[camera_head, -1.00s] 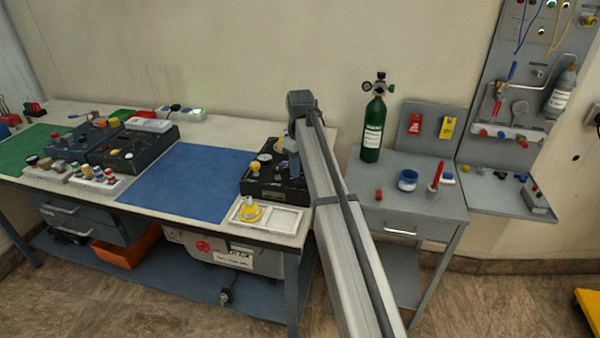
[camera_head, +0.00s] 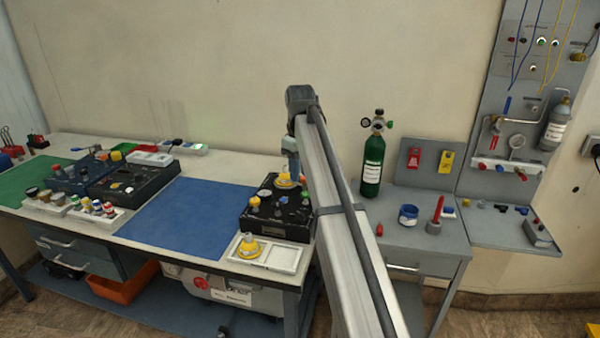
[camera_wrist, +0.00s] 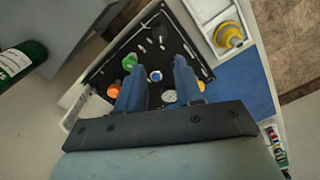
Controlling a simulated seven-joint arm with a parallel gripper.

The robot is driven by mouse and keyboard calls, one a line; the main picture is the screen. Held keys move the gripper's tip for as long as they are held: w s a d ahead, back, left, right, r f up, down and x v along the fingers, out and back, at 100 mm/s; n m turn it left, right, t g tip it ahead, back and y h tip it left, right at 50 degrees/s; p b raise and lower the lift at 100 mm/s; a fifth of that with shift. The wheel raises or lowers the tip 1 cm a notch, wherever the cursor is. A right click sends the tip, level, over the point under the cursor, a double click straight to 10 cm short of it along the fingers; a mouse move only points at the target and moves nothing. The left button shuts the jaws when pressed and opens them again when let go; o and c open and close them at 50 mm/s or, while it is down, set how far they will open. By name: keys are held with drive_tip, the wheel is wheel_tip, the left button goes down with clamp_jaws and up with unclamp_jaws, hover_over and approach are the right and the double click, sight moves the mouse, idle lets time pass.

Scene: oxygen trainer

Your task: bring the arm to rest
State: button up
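My gripper (camera_wrist: 160,78) shows in the wrist view as two blue fingers standing apart with nothing between them. It is above a black box (camera_wrist: 113,65) with several knobs and a gauge; the fingers hide part of its top. In the head view my gripper (camera_head: 292,168) points down over the rear of the same black box (camera_head: 272,228), near a yellow knob (camera_head: 285,181). My arm's long link covers the box's right side. Whether the fingertips touch anything cannot be told from the head view.
A white tray (camera_head: 283,258) with a yellow fitting (camera_head: 248,247) lies before the box. A blue mat (camera_head: 180,220) is clear at left. A green cylinder (camera_head: 372,165) stands on a grey side table (camera_head: 400,248) at right, near a blue-and-white jar (camera_head: 408,214).

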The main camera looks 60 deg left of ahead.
idle(0.3)
